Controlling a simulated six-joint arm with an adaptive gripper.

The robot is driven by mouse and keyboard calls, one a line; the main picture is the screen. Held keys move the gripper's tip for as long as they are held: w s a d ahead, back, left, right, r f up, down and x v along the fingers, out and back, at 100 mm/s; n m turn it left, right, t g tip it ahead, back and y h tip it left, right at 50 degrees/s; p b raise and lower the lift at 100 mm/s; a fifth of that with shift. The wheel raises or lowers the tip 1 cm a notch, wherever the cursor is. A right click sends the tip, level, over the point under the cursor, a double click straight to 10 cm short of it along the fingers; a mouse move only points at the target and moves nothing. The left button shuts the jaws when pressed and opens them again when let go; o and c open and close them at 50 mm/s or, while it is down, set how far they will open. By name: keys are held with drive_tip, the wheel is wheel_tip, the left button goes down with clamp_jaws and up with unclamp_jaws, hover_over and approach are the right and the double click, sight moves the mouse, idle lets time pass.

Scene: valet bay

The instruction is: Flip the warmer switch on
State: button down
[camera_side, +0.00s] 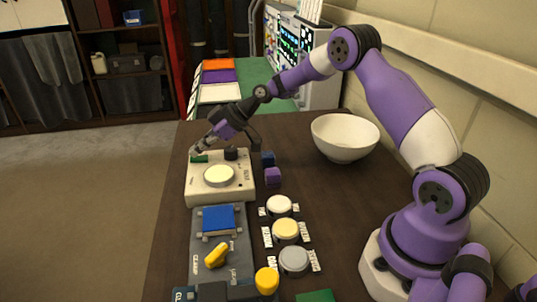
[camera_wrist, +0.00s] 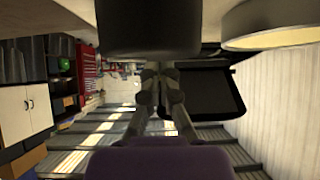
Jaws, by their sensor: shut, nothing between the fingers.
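A cream box (camera_side: 199,196) with a round pale plate (camera_side: 219,176) on top looks like the warmer. A small green switch (camera_side: 200,159) sits at its back left corner, and a black knob (camera_side: 231,153) stands at its back right. My gripper (camera_side: 195,150) is shut and empty, with its fingertips right at the green switch. I cannot tell whether they touch it, or which way the switch is set. In the wrist view my closed fingers (camera_wrist: 160,76) show in the middle. The switch cannot be made out there.
A white bowl (camera_side: 345,137) stands to the right, with a blue cube (camera_side: 268,158) and a purple cube (camera_side: 273,176) nearer the box. In front are a grey clamp fixture with a blue block (camera_side: 218,218) and yellow handle (camera_side: 216,255), and several round discs (camera_side: 285,231).

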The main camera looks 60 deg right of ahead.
drive_tip(key=shift+w+a+f, duration=0.15)
drive_tip(key=shift+f, duration=0.2)
idle(0.4)
drive_tip(key=shift+w+a+r, duration=0.1)
drive_tip(key=shift+w+a, duration=0.35)
drive_tip(key=shift+w, duration=0.1)
drive_tip(key=shift+r, duration=0.1)
